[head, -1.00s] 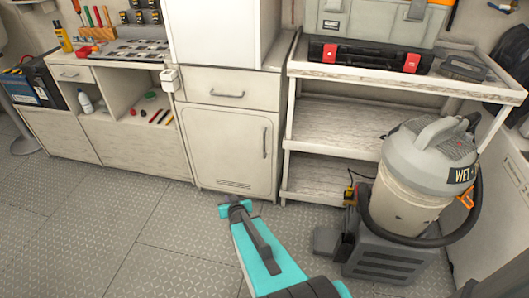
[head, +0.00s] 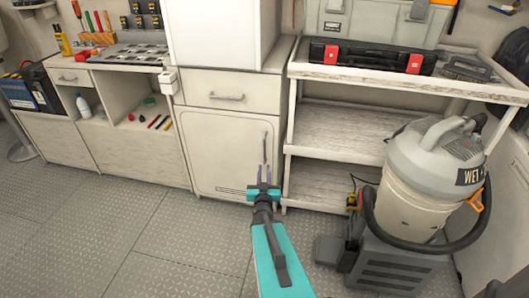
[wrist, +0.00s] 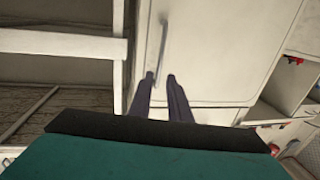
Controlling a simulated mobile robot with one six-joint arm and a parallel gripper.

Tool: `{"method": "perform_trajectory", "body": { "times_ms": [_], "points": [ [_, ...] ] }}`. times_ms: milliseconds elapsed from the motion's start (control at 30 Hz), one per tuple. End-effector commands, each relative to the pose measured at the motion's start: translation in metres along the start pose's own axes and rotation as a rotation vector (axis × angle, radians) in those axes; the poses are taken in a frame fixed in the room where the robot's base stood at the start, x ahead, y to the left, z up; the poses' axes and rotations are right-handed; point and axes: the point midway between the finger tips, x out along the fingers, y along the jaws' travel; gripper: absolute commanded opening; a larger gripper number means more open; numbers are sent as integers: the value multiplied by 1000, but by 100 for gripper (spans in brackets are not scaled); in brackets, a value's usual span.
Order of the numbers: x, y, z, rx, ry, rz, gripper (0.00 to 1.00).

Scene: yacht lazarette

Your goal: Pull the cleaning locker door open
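The cream locker door (head: 222,150) is closed in its cabinet, below a drawer. It also shows in the wrist view (wrist: 225,55). Its slim vertical grey handle (head: 265,148) is near the door's right edge, and in the wrist view the handle (wrist: 161,48) appears just beyond the fingertips. My gripper (head: 264,172) is in front of the lower right part of the door, just below the handle in the picture. In the wrist view my gripper (wrist: 160,80) has two dark fingers apart with nothing between them. Whether a fingertip touches the handle or door, I cannot tell.
A drawer (head: 230,90) with a horizontal handle is above the door. Open shelving (head: 330,140) stands close on the right, with a wet vacuum (head: 415,190) in front of it. Open checker-plate floor (head: 150,235) lies to the left.

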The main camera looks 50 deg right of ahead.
Motion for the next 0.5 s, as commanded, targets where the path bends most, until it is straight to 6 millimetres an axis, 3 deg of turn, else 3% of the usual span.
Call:
{"method": "perform_trajectory", "body": {
  "times_ms": [500],
  "points": [
    [12,0,4,0,0,1,17]
  ]
}}
